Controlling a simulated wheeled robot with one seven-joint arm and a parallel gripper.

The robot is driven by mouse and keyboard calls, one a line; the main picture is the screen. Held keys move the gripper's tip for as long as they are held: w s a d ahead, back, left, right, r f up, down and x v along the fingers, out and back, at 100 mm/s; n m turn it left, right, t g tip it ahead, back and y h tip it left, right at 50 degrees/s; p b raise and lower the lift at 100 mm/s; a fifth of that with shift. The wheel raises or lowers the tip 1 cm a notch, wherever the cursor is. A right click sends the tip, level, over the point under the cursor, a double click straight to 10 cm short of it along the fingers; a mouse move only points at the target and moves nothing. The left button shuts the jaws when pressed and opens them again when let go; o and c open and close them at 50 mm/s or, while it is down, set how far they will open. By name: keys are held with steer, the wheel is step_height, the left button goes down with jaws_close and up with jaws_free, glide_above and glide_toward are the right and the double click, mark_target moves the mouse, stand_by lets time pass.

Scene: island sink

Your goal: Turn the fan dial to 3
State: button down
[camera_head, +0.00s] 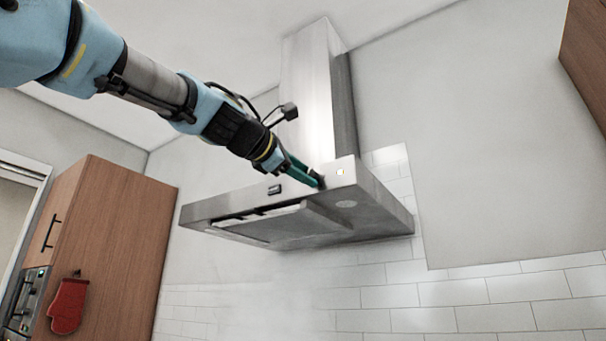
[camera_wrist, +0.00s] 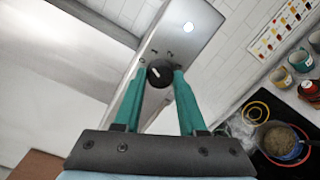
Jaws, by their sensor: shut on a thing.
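The fan dial (camera_wrist: 159,73) is a round black knob with a light mark, on the front edge of the steel range hood (camera_head: 370,195). My gripper (camera_wrist: 160,80) has its two green fingers on either side of the dial, shut on it, in the wrist view. In the head view my gripper (camera_head: 320,181) reaches the hood's front from the upper left, and its fingers hide most of the dial. Small marks show on the panel beside the dial, but I cannot read the setting.
A lit square (camera_head: 340,172) and a small dark panel (camera_head: 274,190) are on the hood front. A steaming pot (camera_wrist: 284,142) stands on the cooktop below, with several mugs nearby. A wooden cabinet (camera_head: 117,235) with a red oven mitt (camera_head: 68,305) is at left.

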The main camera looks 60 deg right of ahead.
steer(key=m+b, duration=0.2)
steer(key=m, duration=0.8)
steer(key=m+t+b, duration=0.1)
steer(key=m+b, duration=0.1)
steer(key=m, duration=0.9)
steer(key=shift+s+t, duration=0.1)
steer(key=shift+t, duration=0.2)
stand_by(0.3)
steer(key=shift+c, duration=2.4)
jaws_free()
steer(key=a+b, duration=0.5)
steer(key=a, duration=0.5)
steer(key=shift+s+a+r, duration=0.15)
steer(key=shift+s+a, duration=0.1)
steer(key=shift+a, duration=0.15)
